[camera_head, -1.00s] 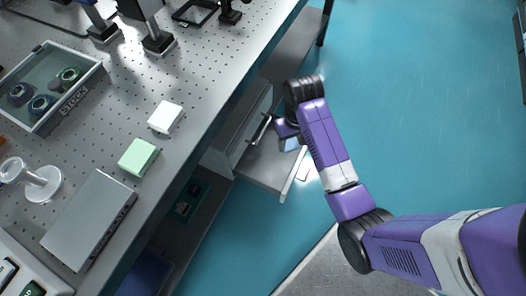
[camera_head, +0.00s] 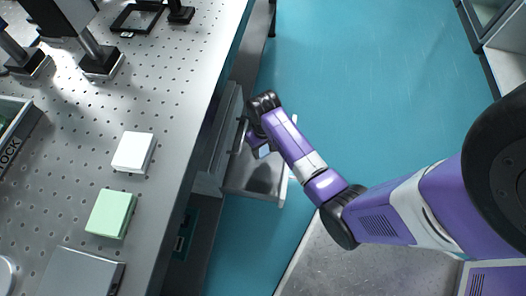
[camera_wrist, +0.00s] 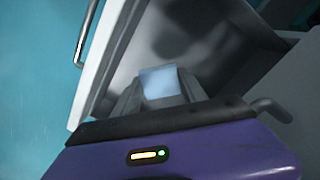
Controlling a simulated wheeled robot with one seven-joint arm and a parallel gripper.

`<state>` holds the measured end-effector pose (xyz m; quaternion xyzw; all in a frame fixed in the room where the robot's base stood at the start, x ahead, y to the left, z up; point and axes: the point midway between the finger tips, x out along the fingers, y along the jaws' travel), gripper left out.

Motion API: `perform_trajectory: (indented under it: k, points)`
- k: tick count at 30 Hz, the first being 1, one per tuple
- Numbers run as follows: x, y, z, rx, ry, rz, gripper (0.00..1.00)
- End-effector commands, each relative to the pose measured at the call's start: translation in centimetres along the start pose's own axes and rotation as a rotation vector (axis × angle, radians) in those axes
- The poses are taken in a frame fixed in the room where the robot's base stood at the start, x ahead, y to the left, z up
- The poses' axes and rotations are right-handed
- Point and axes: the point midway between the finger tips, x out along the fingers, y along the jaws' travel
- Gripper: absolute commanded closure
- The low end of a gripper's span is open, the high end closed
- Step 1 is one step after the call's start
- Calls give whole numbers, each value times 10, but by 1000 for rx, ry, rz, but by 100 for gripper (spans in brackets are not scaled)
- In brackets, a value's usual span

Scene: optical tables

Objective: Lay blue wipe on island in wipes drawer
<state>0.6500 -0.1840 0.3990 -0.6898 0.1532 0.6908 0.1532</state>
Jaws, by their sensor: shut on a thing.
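The blue wipe (camera_wrist: 160,84) is a small pale blue square between the fingers of my gripper (camera_wrist: 161,92) in the wrist view. My gripper is shut on it. In the head view the wipe (camera_head: 263,151) is a small pale patch by my gripper (camera_head: 257,147), partly hidden by my wrist. The drawer (camera_head: 252,183) stands open from the side of the island (camera_head: 165,95). My gripper is over its opening. The wrist view shows the drawer's grey inside (camera_wrist: 205,35) beyond the wipe; I cannot tell whether the wipe touches the bottom.
A white pad (camera_head: 134,151) and a green pad (camera_head: 111,213) lie on the island top. A grey box (camera_head: 82,275) is nearer. A drawer handle (camera_wrist: 84,35) shows at the left of the wrist view. The blue floor (camera_head: 370,80) right of the island is clear.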

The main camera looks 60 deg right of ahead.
Motion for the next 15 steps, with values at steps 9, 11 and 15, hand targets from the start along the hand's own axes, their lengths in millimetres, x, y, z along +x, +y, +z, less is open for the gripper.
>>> perform_trajectory:
  k: [9,11,15]
  points:
    - [35,0,-1,1,2,0,88]
    - [40,0,0,1,0,0,88]
    - [60,0,0,1,-1,0,88]
